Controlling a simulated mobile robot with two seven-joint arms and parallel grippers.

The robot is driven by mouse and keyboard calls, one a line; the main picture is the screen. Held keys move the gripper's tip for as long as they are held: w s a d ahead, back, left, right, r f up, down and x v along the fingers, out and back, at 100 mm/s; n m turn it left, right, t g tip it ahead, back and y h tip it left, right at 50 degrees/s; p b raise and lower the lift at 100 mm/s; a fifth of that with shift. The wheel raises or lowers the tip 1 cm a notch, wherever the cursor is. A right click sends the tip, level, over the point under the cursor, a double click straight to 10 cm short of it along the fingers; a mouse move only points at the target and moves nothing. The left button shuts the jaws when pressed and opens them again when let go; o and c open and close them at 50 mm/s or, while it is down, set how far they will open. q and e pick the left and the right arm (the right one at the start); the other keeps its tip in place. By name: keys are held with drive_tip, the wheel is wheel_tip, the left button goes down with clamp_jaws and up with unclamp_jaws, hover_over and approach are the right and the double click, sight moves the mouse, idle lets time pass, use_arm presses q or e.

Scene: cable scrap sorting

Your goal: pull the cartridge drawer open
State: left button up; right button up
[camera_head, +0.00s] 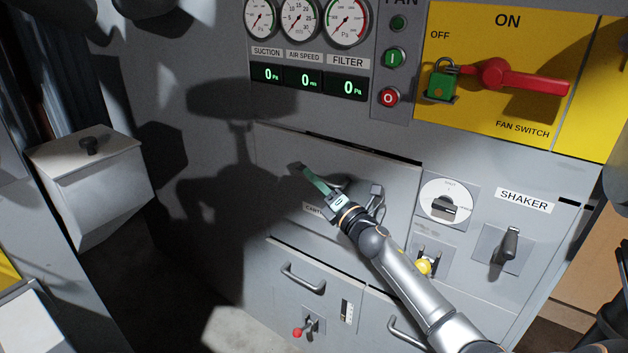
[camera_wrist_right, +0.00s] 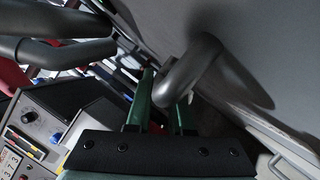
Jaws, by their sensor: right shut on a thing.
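The cartridge drawer (camera_head: 277,150) is a wide grey front in the cabinet, below the gauges. A dark gap shows along its top edge, and its label is partly covered by my arm. My right gripper (camera_head: 312,180), with green fingers, is at the drawer's handle. In the right wrist view, the dark grey curved handle (camera_wrist_right: 197,65) passes at the green fingers (camera_wrist_right: 164,100), and the gripper is shut on it. In the head view the gripper hides much of the handle. My left gripper is not in view.
A shaker lever (camera_head: 509,245) and round dial (camera_head: 446,203) are right of the drawer. Lower drawers with a bar handle (camera_head: 303,280) and a red-tipped lever (camera_head: 305,328) are below. A grey lidded bin (camera_head: 95,185) stands left. The red fan switch (camera_head: 520,79) carries a green padlock (camera_head: 441,84).

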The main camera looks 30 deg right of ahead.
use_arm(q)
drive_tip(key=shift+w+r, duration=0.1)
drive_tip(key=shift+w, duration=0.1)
use_arm(e)
clamp_jaws()
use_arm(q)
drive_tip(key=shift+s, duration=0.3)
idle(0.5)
